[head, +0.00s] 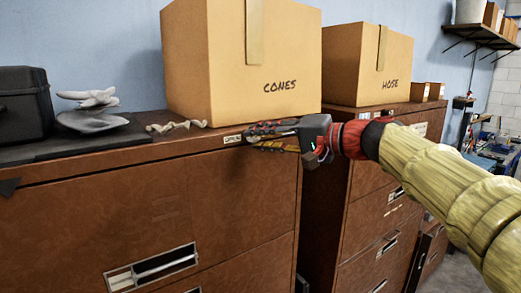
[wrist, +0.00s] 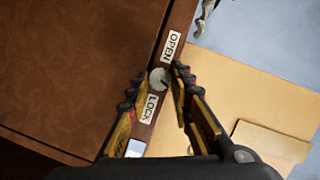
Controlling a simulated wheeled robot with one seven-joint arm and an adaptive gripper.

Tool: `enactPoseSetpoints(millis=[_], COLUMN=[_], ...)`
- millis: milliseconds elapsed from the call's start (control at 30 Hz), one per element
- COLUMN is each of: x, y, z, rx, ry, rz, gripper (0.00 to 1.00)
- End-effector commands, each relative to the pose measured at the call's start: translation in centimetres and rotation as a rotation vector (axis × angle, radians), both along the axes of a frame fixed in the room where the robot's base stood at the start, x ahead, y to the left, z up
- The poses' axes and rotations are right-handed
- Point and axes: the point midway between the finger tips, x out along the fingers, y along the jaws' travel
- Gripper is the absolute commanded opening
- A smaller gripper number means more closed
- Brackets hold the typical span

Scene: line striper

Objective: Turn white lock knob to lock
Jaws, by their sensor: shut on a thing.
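The white lock knob (wrist: 157,79) is a small round disc on the top front edge of the brown cabinet (head: 200,195). An OPEN label (wrist: 172,46) is on one side of it and a LOCK label (wrist: 150,108) on the other. My gripper (wrist: 159,76) has its two fingertips on either side of the knob and is shut on it. A small dark mark shows on the knob; its exact setting is hard to read. In the head view my gripper (head: 252,140) reaches the cabinet's upper right front and hides the knob.
A cardboard box marked CONES (head: 285,100) stands on the cabinet just behind my gripper. A second cabinet (head: 365,165) with a box marked HOSE (head: 350,75) stands to the right.

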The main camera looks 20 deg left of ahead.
Motion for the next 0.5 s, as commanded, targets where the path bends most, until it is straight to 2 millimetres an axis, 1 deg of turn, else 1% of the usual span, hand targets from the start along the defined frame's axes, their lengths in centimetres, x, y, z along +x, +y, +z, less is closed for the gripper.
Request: enactPoseSetpoints(millis=[33, 300, 500], x=[0.09, 0.13, 0.15], y=[-0.08, -0.09, -0.08], z=[-0.47, -0.53, -0.57], rx=[0.027, 0.154, 0.213], ry=[0.031, 0.181, 0.251], rz=[-0.002, -0.002, -0.003], gripper=[0.00, 0.00, 0.00])
